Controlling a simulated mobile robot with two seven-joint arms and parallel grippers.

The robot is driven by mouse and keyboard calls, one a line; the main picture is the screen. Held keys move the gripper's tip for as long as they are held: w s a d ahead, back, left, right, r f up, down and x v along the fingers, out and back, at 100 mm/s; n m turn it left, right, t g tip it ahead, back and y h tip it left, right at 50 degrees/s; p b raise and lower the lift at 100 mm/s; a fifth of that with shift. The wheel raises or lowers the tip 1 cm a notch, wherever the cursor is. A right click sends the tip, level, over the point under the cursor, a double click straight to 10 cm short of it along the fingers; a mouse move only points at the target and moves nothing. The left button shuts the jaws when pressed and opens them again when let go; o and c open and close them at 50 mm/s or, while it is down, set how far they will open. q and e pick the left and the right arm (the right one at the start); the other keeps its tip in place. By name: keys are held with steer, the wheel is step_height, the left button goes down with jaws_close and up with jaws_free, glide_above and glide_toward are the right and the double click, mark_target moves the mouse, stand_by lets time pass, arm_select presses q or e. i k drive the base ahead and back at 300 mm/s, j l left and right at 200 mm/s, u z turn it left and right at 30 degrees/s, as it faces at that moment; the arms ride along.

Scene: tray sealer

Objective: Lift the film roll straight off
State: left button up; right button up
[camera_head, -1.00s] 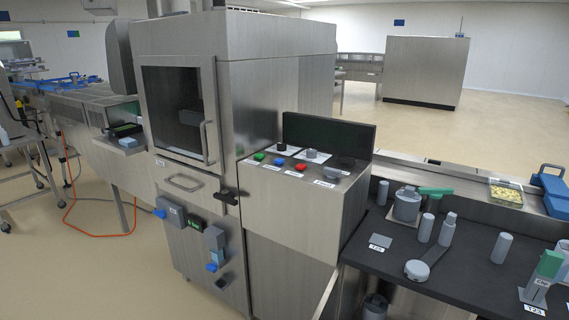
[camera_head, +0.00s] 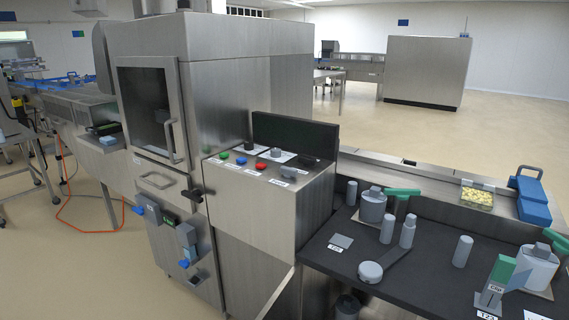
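I cannot tell for sure which thing is the film roll. On the dark bench, a wide grey drum (camera_head: 372,207) with a knob on top stands upright on a flat plate, with a green-handled thing beside it. A similar wide drum (camera_head: 538,271) stands at the bench's right end, partly behind a green and grey upright piece (camera_head: 496,281). Neither of my grippers is in view.
A steel tray sealer (camera_head: 225,75) with a button panel (camera_head: 262,166) stands left of the bench. Several slim grey cylinders stand on the bench, and a flat round piece (camera_head: 370,272) lies near its front. A food tray (camera_head: 477,196) and blue case (camera_head: 531,200) sit behind.

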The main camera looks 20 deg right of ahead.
mark_target(539, 256)
steer(key=k+l, duration=0.1)
steer(key=l, duration=0.3)
steer(key=k+l, duration=0.1)
steer(key=l, duration=0.25)
steer(key=k+l, duration=0.1)
steer(key=l, duration=0.3)
steer(key=k+l, duration=0.1)
steer(key=l, duration=0.25)
